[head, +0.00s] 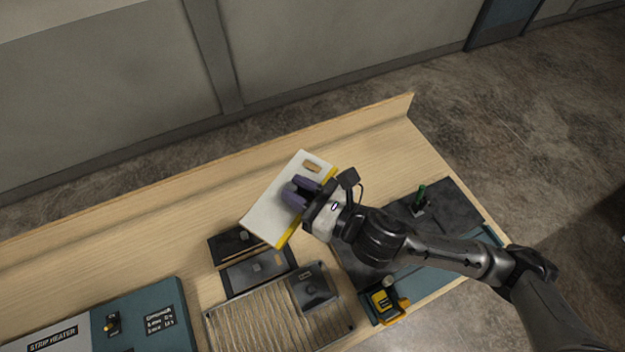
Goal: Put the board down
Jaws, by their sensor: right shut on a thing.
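The board (267,212) is a white panel with a yellow edge and a small brown slot or patch near its upper end. It lies slanted over the back part of the wooden bench, and I cannot tell whether it touches the bench. My right gripper (296,194), with purple-grey fingers, is shut on the board near its right long edge. The fingers hide part of the board's face. My left gripper is not in view.
The wooden bench (150,235) has a raised back edge and bare wood left of the board. A strip heater (140,318), dark trays (258,272), a ribbed panel (262,318) and a yellow-black device (385,302) stand along the front. A green-handled item (420,195) stands on a dark mat at right.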

